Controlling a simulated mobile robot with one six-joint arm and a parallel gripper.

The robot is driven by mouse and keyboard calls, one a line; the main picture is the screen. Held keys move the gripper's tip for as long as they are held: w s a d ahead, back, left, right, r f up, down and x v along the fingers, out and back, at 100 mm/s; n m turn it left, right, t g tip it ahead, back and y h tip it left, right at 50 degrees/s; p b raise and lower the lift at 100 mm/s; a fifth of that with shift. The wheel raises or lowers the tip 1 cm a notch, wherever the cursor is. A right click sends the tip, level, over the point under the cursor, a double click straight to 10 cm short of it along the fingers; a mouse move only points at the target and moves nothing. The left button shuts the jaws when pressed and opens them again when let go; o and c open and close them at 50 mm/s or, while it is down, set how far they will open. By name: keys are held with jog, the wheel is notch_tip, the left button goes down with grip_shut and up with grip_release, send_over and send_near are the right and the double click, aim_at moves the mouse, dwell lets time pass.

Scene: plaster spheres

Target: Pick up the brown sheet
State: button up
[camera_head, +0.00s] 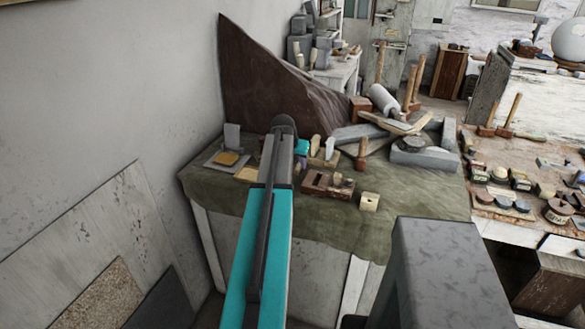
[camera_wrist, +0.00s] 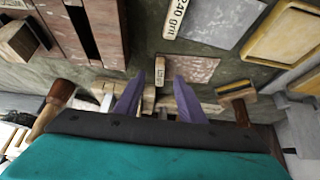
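In the wrist view, a mottled pinkish-brown sheet (camera_wrist: 196,66) lies flat on the green cloth, with a small pale label (camera_wrist: 159,72) at its left end. It looks like the brown sheet. My gripper (camera_wrist: 159,76) is open, its two purple fingers apart and pointing at the label end. The right finger overlaps part of the sheet in the picture. I cannot tell whether either touches it. In the head view my arm covers that spot. A large dark brown draped sheet (camera_head: 262,85) also stands at the back against the wall.
A grey sheet (camera_wrist: 210,22) labelled 240 grit and a yellow pad (camera_wrist: 284,30) lie close by. A brush (camera_wrist: 237,97) and a wooden-handled tool (camera_wrist: 52,105) flank the fingers. Wooden blocks (camera_head: 328,184) and a mallet (camera_head: 361,155) crowd the cloth-covered table (camera_head: 415,195).

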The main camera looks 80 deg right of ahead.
jog(key=shift+p+x, duration=0.3)
jog(key=shift+x, duration=1.05)
jog(key=shift+c, duration=0.2)
grip_shut()
